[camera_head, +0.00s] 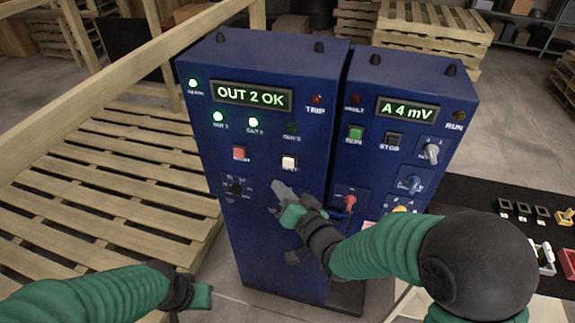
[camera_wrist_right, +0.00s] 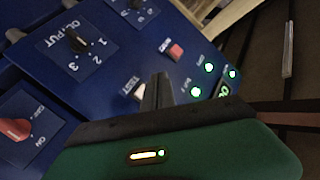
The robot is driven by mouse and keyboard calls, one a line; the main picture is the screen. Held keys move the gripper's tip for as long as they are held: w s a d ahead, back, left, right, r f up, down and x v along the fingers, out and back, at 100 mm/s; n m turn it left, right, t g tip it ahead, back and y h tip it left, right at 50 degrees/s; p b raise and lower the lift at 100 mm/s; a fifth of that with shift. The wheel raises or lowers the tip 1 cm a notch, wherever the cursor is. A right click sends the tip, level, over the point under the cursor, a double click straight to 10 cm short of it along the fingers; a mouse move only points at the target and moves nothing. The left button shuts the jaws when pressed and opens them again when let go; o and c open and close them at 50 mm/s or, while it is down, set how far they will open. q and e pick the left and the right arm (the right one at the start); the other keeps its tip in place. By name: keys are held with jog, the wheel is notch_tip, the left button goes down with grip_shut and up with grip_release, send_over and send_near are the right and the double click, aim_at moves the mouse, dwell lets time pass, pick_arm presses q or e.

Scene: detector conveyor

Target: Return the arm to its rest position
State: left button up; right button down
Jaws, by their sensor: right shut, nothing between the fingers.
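My right arm (camera_head: 385,250) reaches in from the right across the front of the blue cabinets. Its gripper (camera_head: 277,190) is in front of the left cabinet (camera_head: 290,62), just below the white button (camera_head: 289,162). In the right wrist view the fingers (camera_wrist_right: 157,90) are shut with nothing between them, near the white button marked TEST (camera_wrist_right: 138,92). I cannot tell whether they touch the panel. My left arm (camera_head: 95,300) lies low at the left. Its gripper (camera_head: 203,296) is seen only in part, in front of the pallets, and its jaws cannot be made out.
The left display (camera_head: 252,96) reads OUT 2 OK. An OUTPUT selector (camera_wrist_right: 78,42) and a red switch (camera_wrist_right: 14,129) stand out from the panel. The right cabinet (camera_head: 425,75) has more knobs. Wooden pallets (camera_head: 110,190) lie left; a dark table (camera_head: 475,195) with small parts is right.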

dwell(0.7)
jog(key=s+d+f+n+g+h, duration=0.1)
jog(key=s+d+f+g+h, duration=0.25)
jog(key=d, duration=0.25)
jog(key=s+d+f+g+h, duration=0.2)
jog(key=s+d+f, duration=0.1)
jog(key=d+f, duration=0.25)
jog(key=s+d+f+g+h, duration=0.1)
jog(key=s+d+f+g, duration=0.1)
jog(key=s, duration=0.6)
jog(key=s+d+f+n+g+h, duration=0.1)
jog(key=s+d+f+g, duration=0.1)
jog(key=s+d+g, duration=0.2)
jog(key=s+d, duration=0.2)
jog(key=s, duration=0.1)
jog(key=shift+s, duration=0.4)
jog(key=shift+g, duration=0.25)
